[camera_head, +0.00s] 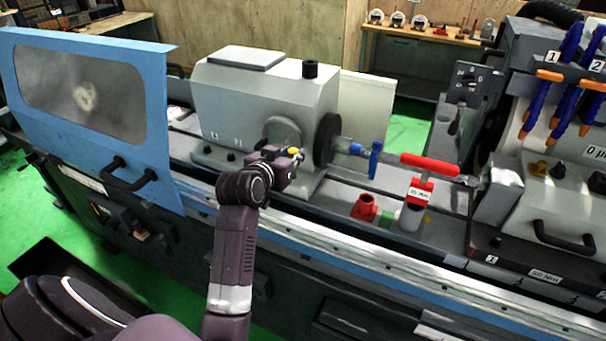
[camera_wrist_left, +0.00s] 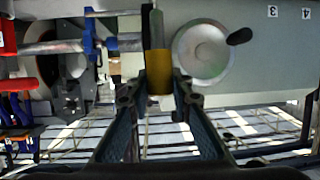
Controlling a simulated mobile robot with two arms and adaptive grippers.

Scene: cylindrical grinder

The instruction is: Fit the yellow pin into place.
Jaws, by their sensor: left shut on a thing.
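The yellow pin (camera_head: 293,152) shows as a small yellow spot at my left gripper (camera_head: 292,167), in front of the grey headstock housing. In the left wrist view the yellow pin (camera_wrist_left: 159,72) stands upright between the two fingers of my left gripper (camera_wrist_left: 162,82), which is shut on it. A greyish rod-like part (camera_wrist_left: 152,28) shows directly above the yellow part; I cannot tell whether it belongs to the pin. Where the pin fits is not clear from these views. My right gripper is not in view.
A grey headstock (camera_head: 262,95) with a dark disc (camera_head: 326,140) stands behind the gripper. To its right are a shaft with a blue clamp (camera_head: 375,160) and a red-handled tool (camera_head: 430,165). A round handwheel (camera_wrist_left: 203,52) is right of the pin. A blue-framed door (camera_head: 155,120) stands left.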

